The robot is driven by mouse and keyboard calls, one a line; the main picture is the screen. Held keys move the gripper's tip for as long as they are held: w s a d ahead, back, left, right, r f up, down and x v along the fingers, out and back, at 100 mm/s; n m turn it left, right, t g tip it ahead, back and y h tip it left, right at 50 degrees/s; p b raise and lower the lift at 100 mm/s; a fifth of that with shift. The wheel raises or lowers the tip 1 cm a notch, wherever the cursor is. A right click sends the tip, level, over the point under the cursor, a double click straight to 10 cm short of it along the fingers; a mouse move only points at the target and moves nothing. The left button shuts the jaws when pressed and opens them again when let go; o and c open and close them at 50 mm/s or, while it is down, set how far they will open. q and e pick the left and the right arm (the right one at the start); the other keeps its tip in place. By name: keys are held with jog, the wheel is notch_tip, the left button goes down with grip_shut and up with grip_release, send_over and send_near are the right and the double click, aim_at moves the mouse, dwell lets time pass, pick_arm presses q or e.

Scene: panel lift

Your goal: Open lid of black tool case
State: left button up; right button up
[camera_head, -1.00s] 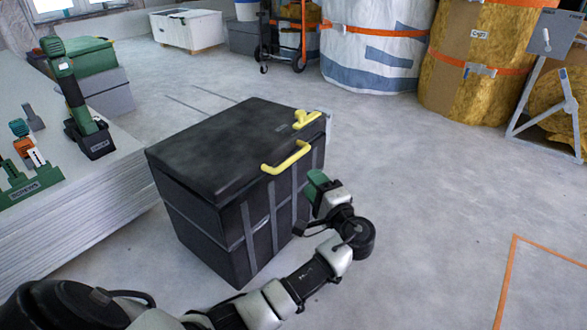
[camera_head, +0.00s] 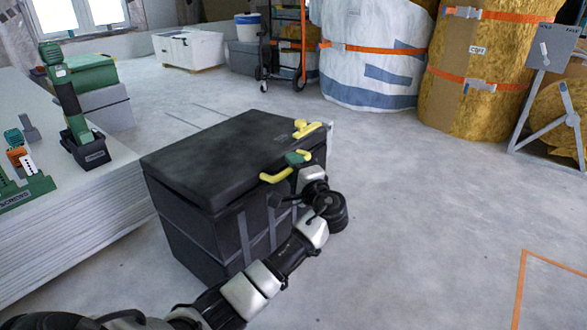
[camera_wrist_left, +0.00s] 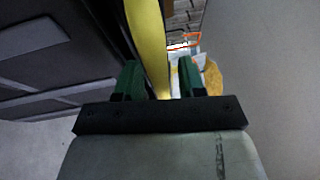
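The black tool case (camera_head: 225,150) stands on the floor with its lid down. My right gripper is not in view.
Wrapped rolls (camera_head: 375,60) and a hand cart (camera_head: 285,50) are at the back.

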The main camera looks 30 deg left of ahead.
pick_arm(q)
grip_shut()
jog(key=shift+r, duration=0.1)
